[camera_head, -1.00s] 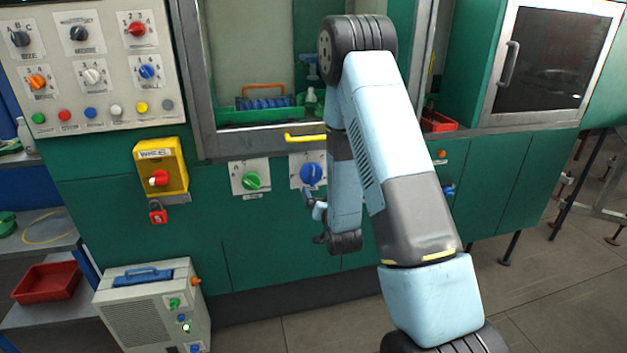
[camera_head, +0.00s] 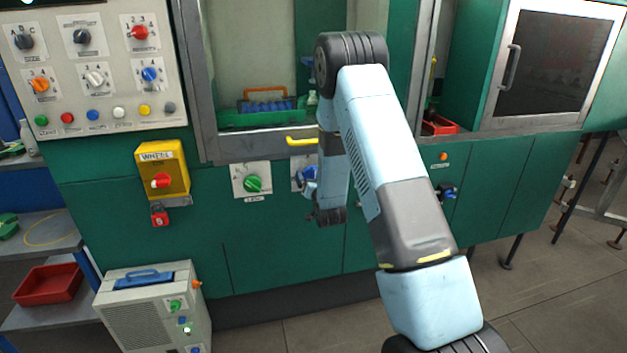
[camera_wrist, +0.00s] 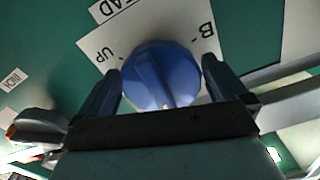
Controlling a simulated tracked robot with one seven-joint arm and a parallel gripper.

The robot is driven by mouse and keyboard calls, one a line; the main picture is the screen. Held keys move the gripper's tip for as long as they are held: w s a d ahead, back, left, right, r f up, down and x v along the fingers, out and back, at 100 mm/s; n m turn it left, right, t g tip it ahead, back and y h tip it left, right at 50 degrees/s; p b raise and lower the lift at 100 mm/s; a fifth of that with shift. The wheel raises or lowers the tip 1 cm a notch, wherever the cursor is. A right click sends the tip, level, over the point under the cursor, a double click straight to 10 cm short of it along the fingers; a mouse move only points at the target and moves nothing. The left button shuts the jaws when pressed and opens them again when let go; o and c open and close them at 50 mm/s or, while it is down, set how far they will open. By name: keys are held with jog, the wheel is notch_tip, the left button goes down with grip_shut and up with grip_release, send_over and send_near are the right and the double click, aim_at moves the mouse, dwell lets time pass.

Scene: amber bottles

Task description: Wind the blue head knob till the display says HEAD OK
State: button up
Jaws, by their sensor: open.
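The blue head knob (camera_wrist: 160,72) is large and faceted, on a white plate, and fills the middle of the wrist view. The letters "UP" show left of it and "B" right of it; a label ending in "EAD" is partly cut off. My gripper (camera_wrist: 160,66) is open, with one dark blue finger on each side of the knob. I cannot tell whether the fingers touch it. In the head view my gripper (camera_head: 308,178) is at the knob's plate (camera_head: 297,172) and largely covers the knob. The display's text is not readable in any view.
A green knob (camera_head: 253,184) sits left of the blue one. A yellow handle (camera_head: 301,141) juts out just above. A yellow WHEEL box (camera_head: 162,170) with a red switch, and a panel of dials (camera_head: 95,105), are further left. Open floor lies at right.

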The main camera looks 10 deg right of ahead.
jog(key=shift+c, duration=0.4)
jog(key=c, duration=0.6)
jog(key=shift+c, duration=0.2)
jog(key=n, duration=0.4)
jog(key=shift+n, duration=0.4)
jog(key=n, duration=0.4)
jog(key=shift+n, duration=0.3)
jog(key=n, duration=0.9)
jog(key=shift+n, duration=0.3)
jog(key=shift+s, duration=0.1)
